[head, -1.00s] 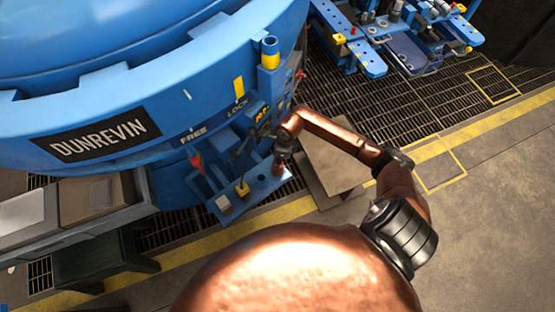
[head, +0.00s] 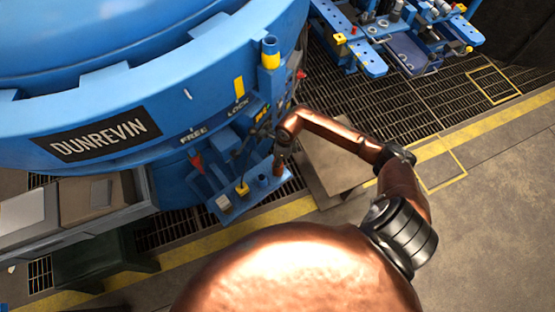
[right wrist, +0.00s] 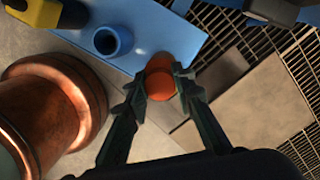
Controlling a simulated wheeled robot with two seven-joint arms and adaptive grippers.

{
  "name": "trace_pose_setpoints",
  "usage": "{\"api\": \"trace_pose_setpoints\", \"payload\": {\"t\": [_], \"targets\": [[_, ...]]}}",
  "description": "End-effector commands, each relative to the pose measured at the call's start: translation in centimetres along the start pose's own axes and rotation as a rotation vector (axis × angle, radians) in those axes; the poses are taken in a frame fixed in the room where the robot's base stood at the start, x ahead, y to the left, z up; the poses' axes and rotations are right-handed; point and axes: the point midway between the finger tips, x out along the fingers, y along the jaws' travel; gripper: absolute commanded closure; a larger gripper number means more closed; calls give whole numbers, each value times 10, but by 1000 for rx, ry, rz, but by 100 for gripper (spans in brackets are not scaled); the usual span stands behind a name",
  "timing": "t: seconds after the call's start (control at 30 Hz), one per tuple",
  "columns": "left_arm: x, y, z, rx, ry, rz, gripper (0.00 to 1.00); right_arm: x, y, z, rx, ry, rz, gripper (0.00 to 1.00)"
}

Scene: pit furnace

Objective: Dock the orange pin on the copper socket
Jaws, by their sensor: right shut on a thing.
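The orange pin (right wrist: 160,84) is between the fingertips of my right gripper (right wrist: 160,86) in the right wrist view, and the fingers are shut on it. Behind the pin a round orange-brown copper socket (right wrist: 182,42) shows on the blue plate, partly covered by the pin. The two overlap in this view; I cannot tell whether they touch. In the head view my right gripper (head: 282,152) is over the right end of the blue shelf, small and partly hidden by its wrist. My left gripper is not in view.
The blue shelf (head: 228,212) also carries a blue ring socket (right wrist: 107,40) beside the copper one and a yellow block (head: 242,188). The blue furnace wall marked DUNREVIN (head: 98,142) rises behind. A flat plate (head: 335,165) lies right of the shelf, on grating.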

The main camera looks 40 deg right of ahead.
Motion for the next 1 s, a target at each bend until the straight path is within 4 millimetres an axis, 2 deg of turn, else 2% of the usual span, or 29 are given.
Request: {"api": "trace_pose_setpoints", "payload": {"t": [0.6, 0.63, 0.73, 1.0], "targets": [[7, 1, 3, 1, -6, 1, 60, 12, 0, -2, 0, 0, 0, 100], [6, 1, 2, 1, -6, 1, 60, 11, 0, -2, 0, 0, -1, 75], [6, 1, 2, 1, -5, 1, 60, 10, 0, -2, 0, 0, -1, 70], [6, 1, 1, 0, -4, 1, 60, 11, 0, -2, 0, 1, 0, 70]]}}
